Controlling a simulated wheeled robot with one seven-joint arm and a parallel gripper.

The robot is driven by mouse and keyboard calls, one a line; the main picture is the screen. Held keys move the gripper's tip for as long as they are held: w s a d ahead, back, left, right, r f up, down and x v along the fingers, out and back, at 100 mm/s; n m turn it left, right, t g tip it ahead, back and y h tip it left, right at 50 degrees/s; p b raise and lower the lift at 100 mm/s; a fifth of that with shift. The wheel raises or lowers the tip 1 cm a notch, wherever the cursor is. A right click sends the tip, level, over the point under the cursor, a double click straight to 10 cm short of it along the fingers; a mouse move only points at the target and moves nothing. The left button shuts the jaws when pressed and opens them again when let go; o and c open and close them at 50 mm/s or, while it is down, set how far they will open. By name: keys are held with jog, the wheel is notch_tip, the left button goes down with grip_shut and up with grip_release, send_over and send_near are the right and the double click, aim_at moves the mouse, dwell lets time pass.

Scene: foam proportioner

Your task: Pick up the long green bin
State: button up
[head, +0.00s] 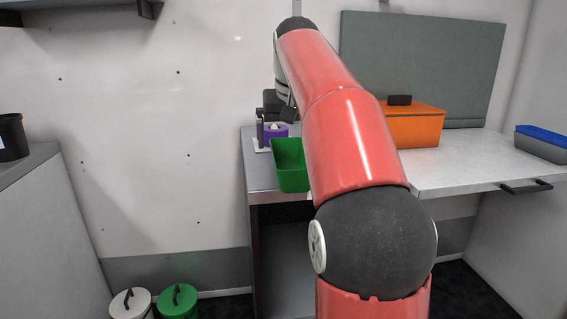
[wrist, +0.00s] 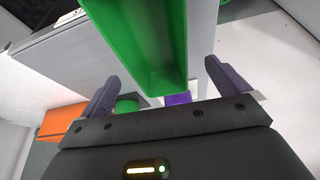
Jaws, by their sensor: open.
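The long green bin (head: 291,168) is at the left front part of the counter in the head view, its right side hidden behind my arm. In the wrist view the green bin (wrist: 150,45) runs down from the top edge, and its near end shows between the fingers of my gripper (wrist: 162,86). The two fingers stand wide apart, with visible gaps to the bin's walls. My gripper is open and holds nothing. In the head view the arm hides most of the gripper, so its height over the bin is hard to tell.
A purple item (head: 276,130) stands just behind the bin. An orange box (head: 414,127) sits on the counter (head: 468,165) to the right, before a grey-green panel (head: 425,65). A blue-topped box (head: 543,142) is at far right. Lidded white and green bins (head: 178,301) stand on the floor.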

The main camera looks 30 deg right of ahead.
aim_at(290, 160)
jog(key=x, duration=0.2)
jog(key=b+x, duration=0.1)
jog(key=x, duration=0.3)
jog(key=shift+s+d+f, duration=0.2)
jog(key=shift+f, duration=0.3)
jog(key=c, duration=1.1)
jog(key=shift+r, duration=0.2)
